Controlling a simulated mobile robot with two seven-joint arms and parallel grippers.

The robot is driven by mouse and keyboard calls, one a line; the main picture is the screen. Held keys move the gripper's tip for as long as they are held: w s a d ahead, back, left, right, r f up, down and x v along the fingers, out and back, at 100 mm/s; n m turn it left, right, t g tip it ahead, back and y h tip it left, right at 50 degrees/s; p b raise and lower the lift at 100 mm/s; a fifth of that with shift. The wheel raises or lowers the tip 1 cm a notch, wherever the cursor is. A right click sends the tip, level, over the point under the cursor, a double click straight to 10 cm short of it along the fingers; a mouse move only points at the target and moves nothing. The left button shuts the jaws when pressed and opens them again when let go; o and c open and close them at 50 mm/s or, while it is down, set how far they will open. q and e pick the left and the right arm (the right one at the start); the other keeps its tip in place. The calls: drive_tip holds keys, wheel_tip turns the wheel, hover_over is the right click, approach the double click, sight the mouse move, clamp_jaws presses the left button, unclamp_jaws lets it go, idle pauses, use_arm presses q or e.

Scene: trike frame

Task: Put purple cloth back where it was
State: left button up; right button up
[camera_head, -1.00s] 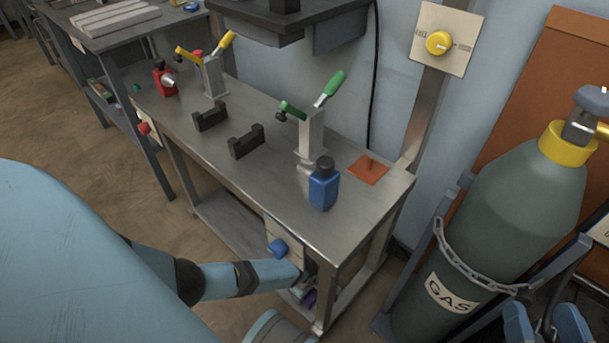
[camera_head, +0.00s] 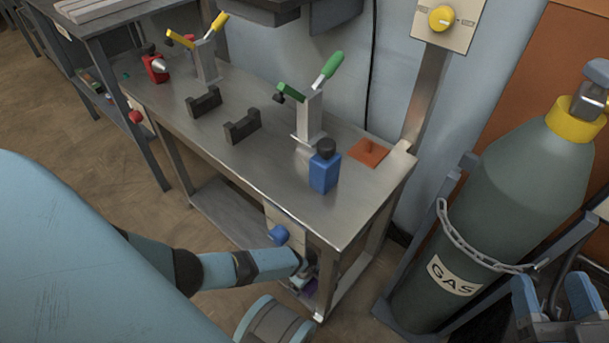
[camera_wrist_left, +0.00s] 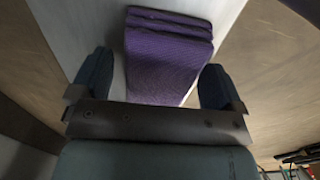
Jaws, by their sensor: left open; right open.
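The purple cloth (camera_wrist_left: 165,62) is folded in layers and lies on a pale flat surface in the left wrist view. A small part of the purple cloth (camera_head: 310,288) shows in the head view, low under the near right end of the workbench. My left gripper (camera_wrist_left: 155,80) is open, with its two dark fingers on either side of the cloth's near part; I cannot tell if they touch it. My right gripper (camera_head: 553,300) is open and empty at the bottom right.
The steel workbench (camera_head: 270,185) carries a blue bottle (camera_head: 325,172), an orange square (camera_head: 367,153), toggle clamps and black blocks. A green gas cylinder (camera_head: 490,200) stands chained at the right. Open floor (camera_head: 80,135) lies left of the bench.

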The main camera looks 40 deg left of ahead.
use_arm(q)
drive_tip(key=shift+r, duration=0.1)
wheel_tip(320, 180, up, 2)
drive_tip(key=shift+r+p, duration=0.15)
drive_tip(key=shift+p, duration=0.8)
wheel_tip(320, 180, up, 7)
drive_tip(key=p, duration=0.4)
drive_tip(key=shift+p, duration=0.4)
wheel_tip(320, 180, up, 3)
drive_tip(key=shift+f+p, duration=0.1)
drive_tip(key=shift+p, duration=0.6)
use_arm(e)
drive_tip(key=s+m, duration=0.1)
drive_tip(key=s+a+r+m, duration=0.1)
drive_tip(key=m, duration=0.1)
drive_tip(key=r+m+g+h, duration=0.1)
drive_tip(key=shift+s+a+r, duration=0.1)
drive_tip(key=shift+s+a, duration=0.25)
drive_tip(key=shift+s, duration=0.05)
